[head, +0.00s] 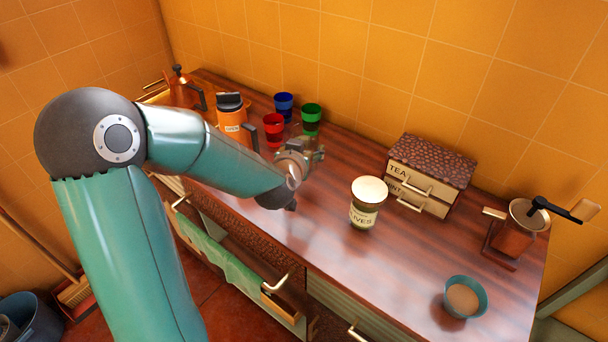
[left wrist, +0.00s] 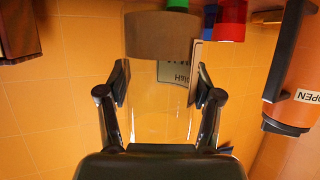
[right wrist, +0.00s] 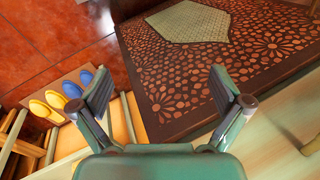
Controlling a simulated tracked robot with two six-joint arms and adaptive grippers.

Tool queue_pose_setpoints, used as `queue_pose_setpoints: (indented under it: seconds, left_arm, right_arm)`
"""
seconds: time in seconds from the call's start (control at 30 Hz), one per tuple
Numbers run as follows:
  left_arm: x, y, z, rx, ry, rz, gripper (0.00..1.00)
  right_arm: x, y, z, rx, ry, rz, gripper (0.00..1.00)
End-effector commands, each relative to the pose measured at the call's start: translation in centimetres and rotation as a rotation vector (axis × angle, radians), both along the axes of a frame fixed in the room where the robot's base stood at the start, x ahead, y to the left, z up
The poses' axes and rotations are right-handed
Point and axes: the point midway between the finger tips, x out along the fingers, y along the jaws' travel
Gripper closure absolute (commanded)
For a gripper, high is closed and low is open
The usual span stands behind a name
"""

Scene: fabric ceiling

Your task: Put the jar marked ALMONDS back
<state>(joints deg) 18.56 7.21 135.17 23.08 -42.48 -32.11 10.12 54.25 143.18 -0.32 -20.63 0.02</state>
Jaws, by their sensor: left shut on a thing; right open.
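My left gripper (left wrist: 162,95) is shut on a clear glass vessel (left wrist: 155,115) with a brown band at one end; the view is upside down, and no ALMONDS label can be read on it. In the head view my left gripper (head: 300,160) is over the counter near the cups, and its load is mostly hidden. A jar (head: 364,216) with a pale lid and a label ending in "IVES" stands upright on the counter. My right gripper (right wrist: 160,100) is open and empty, beside a dark patterned panel; it is not in the head view.
Red, blue and green cups (head: 273,128) and an orange flask (head: 236,122) stand near my left gripper. A tea box (head: 425,180), a grinder (head: 515,232) and a teal bowl (head: 478,283) are to the right.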

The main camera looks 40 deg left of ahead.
Motion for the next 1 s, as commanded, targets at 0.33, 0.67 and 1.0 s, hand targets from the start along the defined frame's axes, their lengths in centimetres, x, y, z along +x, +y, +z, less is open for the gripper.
queue_pose_setpoints:
  seconds: [0.33,0.67,1.0]
  left_arm:
    - [0.1,-0.1,-3.5,0.0,0.0,-0.002,0.99]
    - [0.1,-0.1,-6.8,0.001,-0.004,-0.003,0.99]
    - [0.1,-0.2,-7.0,0.0,-0.002,-0.004,0.3]
  right_arm:
    - [0.0,0.0,-0.5,0.0,-0.001,0.0,0.0]
    - [0.0,0.0,-0.7,0.0,-0.001,0.0,0.0]
    - [0.0,0.0,-1.0,0.0,0.0,0.0,0.0]
